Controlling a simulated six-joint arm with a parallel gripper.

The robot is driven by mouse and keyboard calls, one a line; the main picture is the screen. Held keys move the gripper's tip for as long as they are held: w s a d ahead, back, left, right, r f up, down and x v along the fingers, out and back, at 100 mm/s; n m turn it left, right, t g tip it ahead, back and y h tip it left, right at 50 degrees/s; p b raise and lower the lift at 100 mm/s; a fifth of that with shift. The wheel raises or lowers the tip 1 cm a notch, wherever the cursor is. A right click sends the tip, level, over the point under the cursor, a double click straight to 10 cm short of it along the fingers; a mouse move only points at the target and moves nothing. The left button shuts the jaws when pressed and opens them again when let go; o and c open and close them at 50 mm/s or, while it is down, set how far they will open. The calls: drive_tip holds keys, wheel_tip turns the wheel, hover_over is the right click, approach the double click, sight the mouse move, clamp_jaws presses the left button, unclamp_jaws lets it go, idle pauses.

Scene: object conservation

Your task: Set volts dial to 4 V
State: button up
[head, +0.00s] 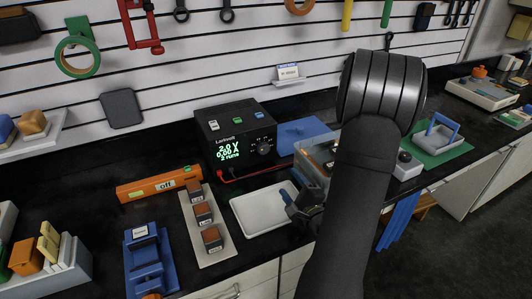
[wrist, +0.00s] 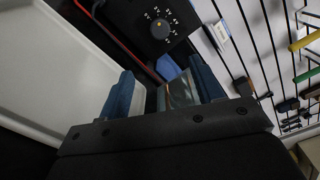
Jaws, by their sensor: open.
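The black power supply (head: 238,140) stands on the dark bench against the slatted wall. Its green display seems to read 2.0 V and 0.00 A. The volts dial (head: 264,147) is a dark round knob on the right of its front face, ringed by white marks. In the wrist view the dial (wrist: 160,28) is near the top, beyond the fingers, with a small orange mark on it. My gripper (head: 297,198) is in front of the power supply, over the right end of the white tray. In the wrist view its blue fingers (wrist: 161,72) are apart, not touching the dial.
A white tray (head: 250,218) lies in front of the supply, with a red lead (head: 240,176) behind it. A clear bin (head: 309,161) and blue block (head: 300,132) stand to the right. An orange level (head: 158,187) and block rack (head: 190,236) are left.

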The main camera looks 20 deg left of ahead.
sight(264, 151)
drive_tip(key=x, duration=1.7)
drive_tip(key=shift+w+a+f, duration=0.1)
drive_tip(key=c, duration=1)
